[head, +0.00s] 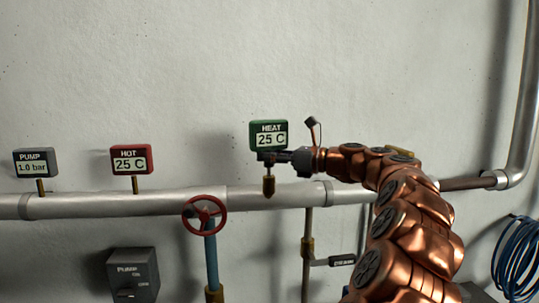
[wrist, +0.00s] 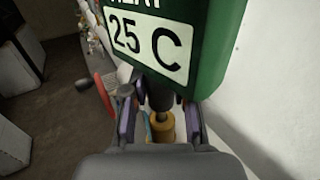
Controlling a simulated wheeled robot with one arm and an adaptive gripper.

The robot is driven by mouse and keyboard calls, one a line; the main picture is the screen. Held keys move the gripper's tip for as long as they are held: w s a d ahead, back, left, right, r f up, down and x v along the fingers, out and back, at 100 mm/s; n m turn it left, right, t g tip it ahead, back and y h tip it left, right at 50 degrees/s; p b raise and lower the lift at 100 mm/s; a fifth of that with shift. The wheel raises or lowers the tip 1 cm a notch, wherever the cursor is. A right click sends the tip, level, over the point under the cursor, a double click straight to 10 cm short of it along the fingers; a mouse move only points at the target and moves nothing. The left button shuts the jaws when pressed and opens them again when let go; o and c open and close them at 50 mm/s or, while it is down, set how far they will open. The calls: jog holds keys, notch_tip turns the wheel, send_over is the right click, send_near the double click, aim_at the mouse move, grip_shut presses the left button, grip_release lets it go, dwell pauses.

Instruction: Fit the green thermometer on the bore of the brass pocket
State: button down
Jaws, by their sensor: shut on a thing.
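The green thermometer (head: 268,133), marked HEAT 25 C, is upright above the pipe. My gripper (head: 272,157) is shut on its dark neck just below the display, coming from the right. In the wrist view the thermometer (wrist: 180,45) fills the top and my gripper's pads (wrist: 160,120) flank the neck. A brass piece (head: 268,186) is directly below, in line with the neck, and overlaps the pipe's upper part. It also shows in the wrist view (wrist: 162,128). I cannot tell whether it is the brass pocket or the thermometer's own end; no open bore shows.
A light horizontal pipe (head: 100,205) runs along the wall. A red HOT gauge (head: 131,159) and a grey PUMP gauge (head: 36,163) stand on it at left. A red handwheel (head: 204,215) sits left of the brass piece. The wall above is clear.

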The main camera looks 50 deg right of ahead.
jog(key=shift+f, duration=0.4)
jog(key=c, duration=0.8)
grip_release()
jog(key=shift+c, duration=0.2)
jog(key=shift+s, duration=0.1)
jog(key=v, duration=1.2)
